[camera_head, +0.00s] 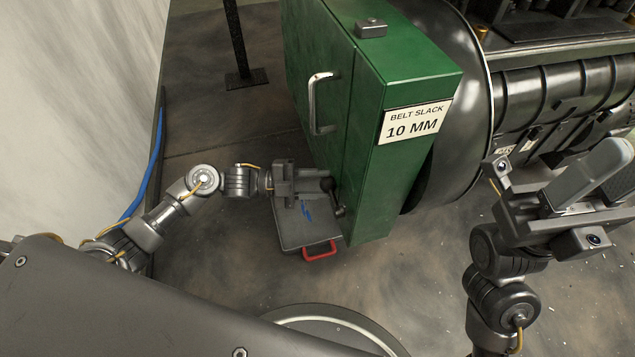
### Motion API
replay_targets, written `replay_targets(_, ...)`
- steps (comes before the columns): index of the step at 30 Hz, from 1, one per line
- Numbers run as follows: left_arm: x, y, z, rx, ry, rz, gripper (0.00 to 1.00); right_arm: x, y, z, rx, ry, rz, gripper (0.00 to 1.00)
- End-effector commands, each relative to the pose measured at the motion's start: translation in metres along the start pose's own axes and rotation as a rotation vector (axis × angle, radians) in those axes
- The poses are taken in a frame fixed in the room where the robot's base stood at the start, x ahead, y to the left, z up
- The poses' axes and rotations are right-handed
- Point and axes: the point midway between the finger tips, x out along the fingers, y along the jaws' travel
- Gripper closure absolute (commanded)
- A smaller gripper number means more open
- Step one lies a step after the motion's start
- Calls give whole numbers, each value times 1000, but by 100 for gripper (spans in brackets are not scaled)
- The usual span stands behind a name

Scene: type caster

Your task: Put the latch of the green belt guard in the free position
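The green belt guard (385,75) stands upright in the middle, with a silver handle (315,103) on its left face and a label reading BELT SLACK 10 MM (414,121). The latch (338,208) is a small dark lever with a round black knob (327,184), low on the guard's left face. My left gripper (318,184) comes in from the left with its fingertips at the knob. Whether the fingers close on it or only sit beside it I cannot tell. My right gripper (595,172) is raised at the right, apart from the guard, its finger gap unclear.
A grey case with a red handle (319,251) lies on the floor below my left gripper. A large dark round housing (462,110) and ribbed machinery (560,85) stand behind and right of the guard. A pale wall (75,95) and blue cable (152,165) are at left.

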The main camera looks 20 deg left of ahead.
Motion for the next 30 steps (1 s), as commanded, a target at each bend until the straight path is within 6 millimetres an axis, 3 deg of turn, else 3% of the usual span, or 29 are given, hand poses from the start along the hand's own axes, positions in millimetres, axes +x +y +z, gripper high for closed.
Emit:
replay_targets(1,0,0,0,0,0,0,83,0,0,0,0,-1,1,64)
replay_targets(5,0,0,0,0,0,0,100,-1,0,0,0,-4,2,64)
replay_targets(17,0,6,4,-72,11,-16,100,-1,0,0,0,-9,5,64)
replay_targets(30,4,35,15,-423,73,-100,100,-2,4,0,-11,-18,14,64)
